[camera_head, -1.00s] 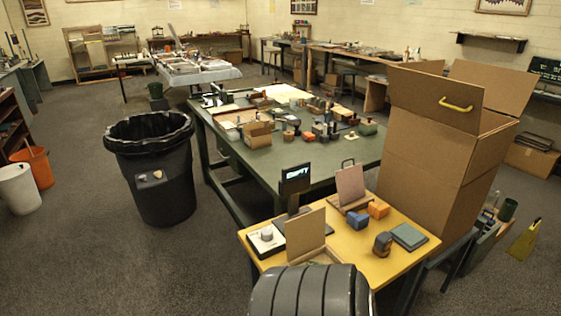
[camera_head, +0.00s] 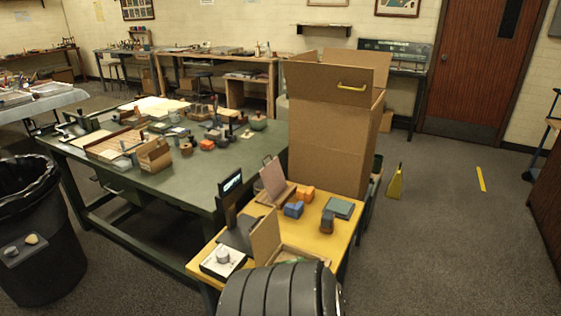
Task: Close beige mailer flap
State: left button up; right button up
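A beige mailer (camera_head: 265,237) stands open near the front edge of the yellow table, its flap upright. Its lower part is partly hidden behind a dark ribbed shape at the bottom of the picture. A second, pinkish-brown upright flap (camera_head: 273,179) belongs to another open box behind it. Neither of my grippers is in view.
Open floor lies to the right.

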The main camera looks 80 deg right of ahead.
aim_at(265, 240)
jog(key=i+z, duration=0.25)
jog(key=z, duration=0.2)
jog(key=i+z, duration=0.25)
jog(key=z, duration=0.2)
jog(key=i+z, duration=0.25)
jog(key=z, duration=0.2)
jog(key=i+j+z, duration=0.2)
jog(key=z, duration=0.3)
jog(key=i+j+z, duration=0.2)
jog(key=z, duration=0.25)
jog(key=i+j+z, duration=0.1)
jog(key=z, duration=0.35)
jog(key=i+j+z, duration=0.2)
jog(key=z, duration=0.25)
jog(key=i+j+z, duration=0.15)
jog(key=z, duration=0.3)
jog(key=i+j+z, duration=0.1)
jog(key=j+z, duration=0.55)
jog(key=z, duration=0.25)
jog(key=k+j+z, duration=0.15)
jog(key=j+z, duration=0.1)
jog(key=j, duration=0.3)
jog(key=k+j+z, duration=0.1)
jog(key=k+j, duration=0.2)
